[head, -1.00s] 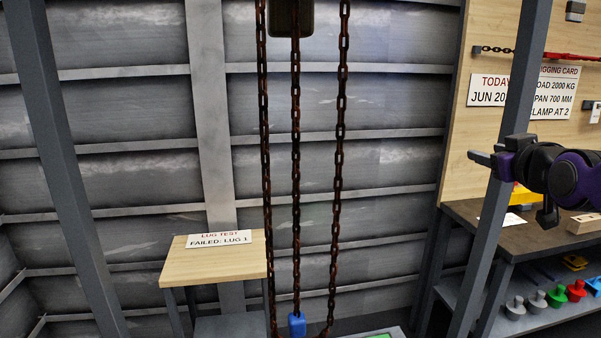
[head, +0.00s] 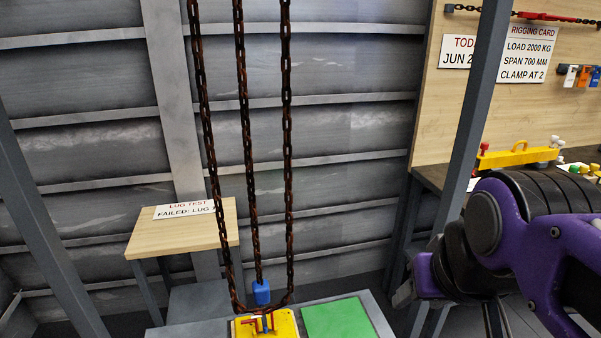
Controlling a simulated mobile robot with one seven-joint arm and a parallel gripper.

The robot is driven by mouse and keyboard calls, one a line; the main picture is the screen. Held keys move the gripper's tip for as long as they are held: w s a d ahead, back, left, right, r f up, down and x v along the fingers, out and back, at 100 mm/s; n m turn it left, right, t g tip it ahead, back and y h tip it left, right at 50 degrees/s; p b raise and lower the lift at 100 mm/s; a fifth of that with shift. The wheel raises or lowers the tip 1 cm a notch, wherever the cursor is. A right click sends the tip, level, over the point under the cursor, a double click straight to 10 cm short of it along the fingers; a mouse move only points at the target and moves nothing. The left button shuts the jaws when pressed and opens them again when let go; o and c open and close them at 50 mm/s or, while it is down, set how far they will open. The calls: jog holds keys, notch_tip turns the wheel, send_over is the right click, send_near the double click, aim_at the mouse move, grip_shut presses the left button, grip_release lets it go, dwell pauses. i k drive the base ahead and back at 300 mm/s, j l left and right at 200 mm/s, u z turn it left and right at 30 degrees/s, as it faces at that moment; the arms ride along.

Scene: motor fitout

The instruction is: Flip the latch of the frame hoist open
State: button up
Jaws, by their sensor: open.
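The chains of the frame hoist (head: 248,150) hang in front of the ribbed wall, rusty and in several strands. A blue piece (head: 261,293) hangs at the lower end of the middle strand, and the outer strands join in a loop below it. The hoist's dark body is above the picture. I cannot make out which part is the latch or how it stands. My gripper (head: 403,294) is at the lower right, well apart from the chains, partly hidden by my own wrist. It is open, and I see nothing held in it.
A yellow block with red parts (head: 284,324) and a green pad (head: 340,319) lie below the chains. A wooden stand (head: 140,240) carries a lug test sign. Grey posts (head: 472,130) rise on both sides. A yellow beam (head: 515,157) lies on the bench at right.

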aim_at(264, 317)
jog(key=u, duration=0.85)
jog(key=i+j+z, duration=0.1)
jog(key=j+z, duration=0.15)
jog(key=j, duration=0.4)
